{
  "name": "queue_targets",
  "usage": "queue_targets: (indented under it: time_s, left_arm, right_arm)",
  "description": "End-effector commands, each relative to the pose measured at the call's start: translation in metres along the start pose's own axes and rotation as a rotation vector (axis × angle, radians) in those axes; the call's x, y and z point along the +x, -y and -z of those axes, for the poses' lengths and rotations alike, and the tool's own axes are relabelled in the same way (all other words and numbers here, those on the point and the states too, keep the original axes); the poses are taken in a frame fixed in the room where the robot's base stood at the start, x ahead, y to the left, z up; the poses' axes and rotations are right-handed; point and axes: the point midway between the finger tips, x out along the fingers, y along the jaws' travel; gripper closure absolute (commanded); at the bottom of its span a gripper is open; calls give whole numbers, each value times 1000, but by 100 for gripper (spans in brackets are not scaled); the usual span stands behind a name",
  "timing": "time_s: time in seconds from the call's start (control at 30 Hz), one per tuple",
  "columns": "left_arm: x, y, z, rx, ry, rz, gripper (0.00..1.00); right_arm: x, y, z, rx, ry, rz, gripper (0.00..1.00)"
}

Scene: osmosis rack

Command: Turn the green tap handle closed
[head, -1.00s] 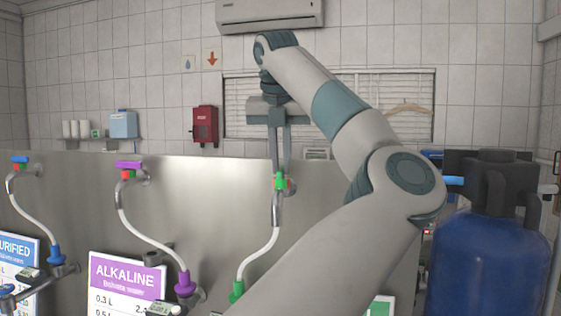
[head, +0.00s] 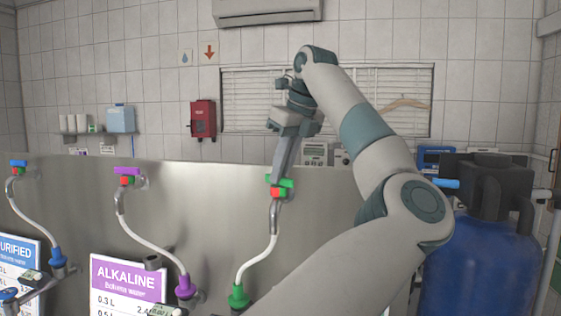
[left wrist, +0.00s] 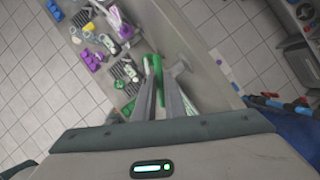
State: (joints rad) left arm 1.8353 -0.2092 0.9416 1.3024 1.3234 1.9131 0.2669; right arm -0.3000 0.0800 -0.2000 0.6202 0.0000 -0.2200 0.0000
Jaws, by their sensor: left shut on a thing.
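The green tap handle (head: 287,183) sits on top of the right-hand tap on the steel panel, with red parts just beneath it. In the head view it lies roughly crosswise, like the purple handle to its left. My left gripper (head: 279,177) reaches down from above, tilted, and is shut on the green handle. In the left wrist view, the green handle (left wrist: 152,67) shows at the fingers of my left gripper (left wrist: 161,78). The fingers hide part of the handle. My right gripper is out of view.
The purple tap handle (head: 127,171) and the blue tap handle (head: 18,163) stand to the left on the same steel panel (head: 215,195). A white hose (head: 257,258) runs from the green tap to a green fitting (head: 237,295). A blue tank (head: 480,265) stands at the right.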

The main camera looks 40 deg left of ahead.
Motion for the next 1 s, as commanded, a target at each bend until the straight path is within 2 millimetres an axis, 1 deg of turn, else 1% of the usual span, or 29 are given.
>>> queue_targets:
  time_s: [0.03,0.2,0.5,0.73,1.0]
  left_arm:
    - [-4,1,-2,-38,3,-17,100]
    - [-3,2,-2,-184,3,-78,100]
    - [-1,4,-2,-391,3,-160,100]
    - [-1,4,-2,-473,2,-193,100]
    - [-1,4,-2,-495,2,-201,100]
  right_arm:
    - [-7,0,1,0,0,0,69]
    - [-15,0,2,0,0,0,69]
    - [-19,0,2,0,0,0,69]
    - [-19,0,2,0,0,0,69]
    - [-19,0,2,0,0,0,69]
